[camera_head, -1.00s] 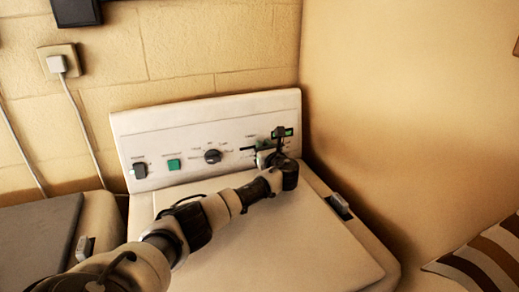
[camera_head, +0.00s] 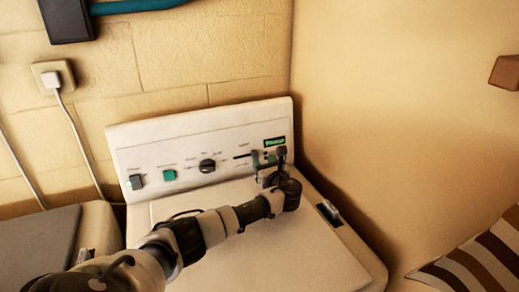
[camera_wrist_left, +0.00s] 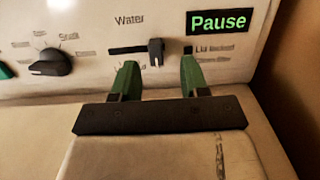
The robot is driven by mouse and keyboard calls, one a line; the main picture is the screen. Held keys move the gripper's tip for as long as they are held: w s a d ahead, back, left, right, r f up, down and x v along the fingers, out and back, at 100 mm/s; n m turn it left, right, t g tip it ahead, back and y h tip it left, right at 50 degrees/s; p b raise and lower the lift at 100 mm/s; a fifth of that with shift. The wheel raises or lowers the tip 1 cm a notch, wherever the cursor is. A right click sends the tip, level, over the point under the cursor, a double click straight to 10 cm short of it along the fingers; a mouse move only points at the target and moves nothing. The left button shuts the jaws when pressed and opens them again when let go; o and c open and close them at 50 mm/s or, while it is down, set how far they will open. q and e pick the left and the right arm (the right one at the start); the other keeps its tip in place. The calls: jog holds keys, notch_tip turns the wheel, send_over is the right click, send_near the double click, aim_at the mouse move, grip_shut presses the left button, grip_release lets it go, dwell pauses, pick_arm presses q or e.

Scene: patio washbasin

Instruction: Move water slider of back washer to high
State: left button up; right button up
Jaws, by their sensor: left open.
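The washer (camera_head: 150,215) stands against the wall with its white control panel (camera_head: 225,150) facing me. Its water slider (camera_wrist_left: 156,52) is a small dark knob in a horizontal slot under the word Water, a little right of the slot's middle. My left gripper (camera_head: 268,158) is in front of the panel's right part. In the left wrist view its two green fingers (camera_wrist_left: 160,72) are open, one on each side of the knob and just below it, with no clear contact. The fingers hide part of the labels below the slot. My right gripper is not in view.
A green-lit Pause display (camera_wrist_left: 219,21) sits right of the slider. A dark round dial (camera_wrist_left: 50,62) and a green button (camera_head: 169,175) are to the left. A plain wall (camera_head: 400,120) stands close on the right. Another appliance (camera_head: 40,240) stands at the left.

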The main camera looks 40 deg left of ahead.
pick_arm(q)
jog(key=p+v, duration=0.1)
jog(key=v, duration=0.1)
jog(key=p+v, duration=0.1)
jog(key=v, duration=0.1)
jog(key=shift+s+d+r+p, duration=0.1)
jog(key=shift+d+r+p, duration=0.05)
jog(key=shift+r+p, duration=0.15)
jog(key=shift+s+d+f+p, duration=0.25)
jog(key=shift+d+p, duration=0.1)
jog(key=shift+d, duration=0.25)
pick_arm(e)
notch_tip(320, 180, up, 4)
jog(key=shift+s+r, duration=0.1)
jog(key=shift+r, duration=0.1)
